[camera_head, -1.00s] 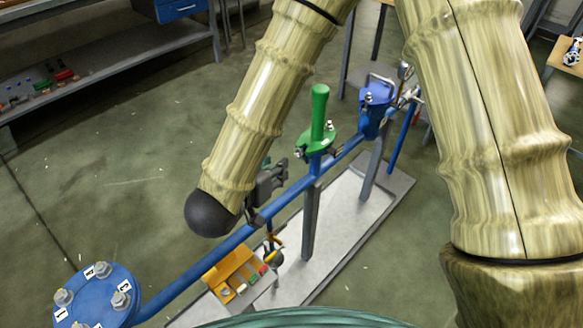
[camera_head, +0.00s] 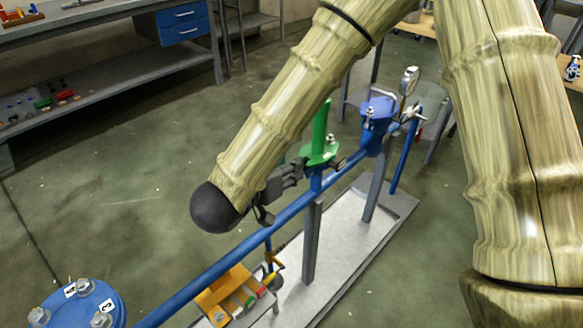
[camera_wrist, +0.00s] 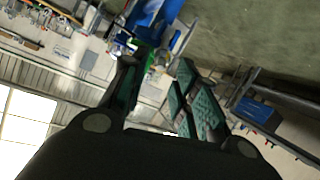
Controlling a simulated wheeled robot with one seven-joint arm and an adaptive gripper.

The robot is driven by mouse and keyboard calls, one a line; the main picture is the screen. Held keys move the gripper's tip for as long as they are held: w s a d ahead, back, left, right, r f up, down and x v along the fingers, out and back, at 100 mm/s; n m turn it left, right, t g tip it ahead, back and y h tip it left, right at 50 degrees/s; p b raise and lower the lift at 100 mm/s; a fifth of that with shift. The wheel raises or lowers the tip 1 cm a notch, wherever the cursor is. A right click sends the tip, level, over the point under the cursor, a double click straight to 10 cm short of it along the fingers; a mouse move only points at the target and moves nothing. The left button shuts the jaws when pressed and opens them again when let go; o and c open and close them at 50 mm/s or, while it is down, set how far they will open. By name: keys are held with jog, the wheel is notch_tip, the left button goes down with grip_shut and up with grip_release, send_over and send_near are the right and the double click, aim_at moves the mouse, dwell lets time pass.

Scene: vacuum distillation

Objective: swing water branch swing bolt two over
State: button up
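The blue pipe (camera_head: 255,232) runs diagonally across the head view. A branch with a green flange and upright green pipe (camera_head: 322,130) rises from it; small metal bolts sit at the flange. Further back is a branch with a blue cap (camera_head: 377,106) and silver fasteners. I cannot tell which fastener is water branch swing bolt two. My gripper (camera_head: 292,174) is beside the green flange, on its left, partly hidden by my arm. In the wrist view, my gripper (camera_wrist: 157,76) has its fingers apart, with green and blue parts beyond them. I see nothing held.
A blue flange with numbered bolts (camera_head: 82,308) is at the lower left. A yellow rack (camera_head: 225,290) with coloured pieces stands below the pipe. A grey support post (camera_head: 312,243) rises from the pale base (camera_head: 345,236). A workbench with blue drawers (camera_head: 183,24) stands behind.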

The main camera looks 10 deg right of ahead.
jog(key=shift+x, duration=1.5)
grip_shut()
jog(key=y+p, duration=0.1)
jog(key=p, duration=0.2)
jog(key=d+r+g+p, duration=0.1)
jog(key=p, duration=0.3)
jog(key=shift+w+r+g+y, duration=0.25)
jog(key=shift+w+g+y, duration=0.05)
jog(key=shift+w+y, duration=0.1)
jog(key=shift+d+p, duration=0.15)
jog(key=shift+p, duration=0.6)
jog(key=shift+f+y, duration=0.1)
jog(key=shift+y, duration=0.2)
jog(key=shift+m, duration=0.3)
